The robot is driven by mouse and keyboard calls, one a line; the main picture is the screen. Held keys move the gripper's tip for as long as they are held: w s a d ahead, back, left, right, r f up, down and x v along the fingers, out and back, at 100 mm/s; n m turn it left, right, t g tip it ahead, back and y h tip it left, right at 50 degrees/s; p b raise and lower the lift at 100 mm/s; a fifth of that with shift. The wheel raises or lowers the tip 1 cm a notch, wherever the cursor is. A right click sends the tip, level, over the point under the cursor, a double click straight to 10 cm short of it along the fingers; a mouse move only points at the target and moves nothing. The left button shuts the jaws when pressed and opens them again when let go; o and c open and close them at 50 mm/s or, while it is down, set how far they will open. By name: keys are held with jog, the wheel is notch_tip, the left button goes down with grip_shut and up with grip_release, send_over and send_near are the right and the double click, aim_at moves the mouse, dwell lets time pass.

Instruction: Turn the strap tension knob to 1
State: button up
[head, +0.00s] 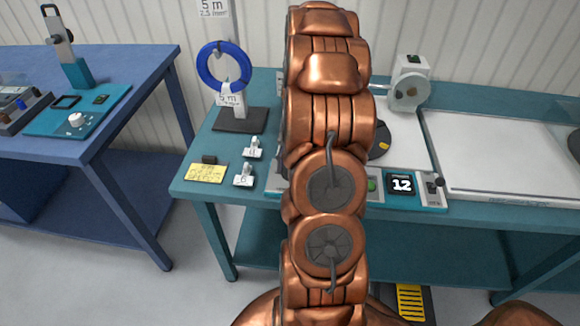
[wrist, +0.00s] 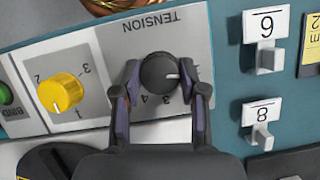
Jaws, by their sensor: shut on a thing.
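The strap tension knob (wrist: 158,72) is a dark round knob on a grey plate with the upside-down word TENSION. Its white pointer line points to the right in the wrist view. The figures 3 and 4 show below the knob; the other marks are hidden or unclear by the fingers. My gripper (wrist: 160,76) has one finger on each side of the knob and is shut on it. In the head view my copper arm hides the knob and the gripper.
A yellow knob (wrist: 60,92) with its own scale and a green button (wrist: 5,94) sit left of the tension plate. White tagged holders 6 (wrist: 265,40) and 8 (wrist: 261,125) stand to the right. A blue cable coil (head: 223,67) hangs behind.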

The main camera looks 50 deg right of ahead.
jog(key=o, duration=1.1)
jog(key=shift+o, duration=0.2)
jog(key=v, duration=1.2)
jog(key=shift+a, duration=0.15)
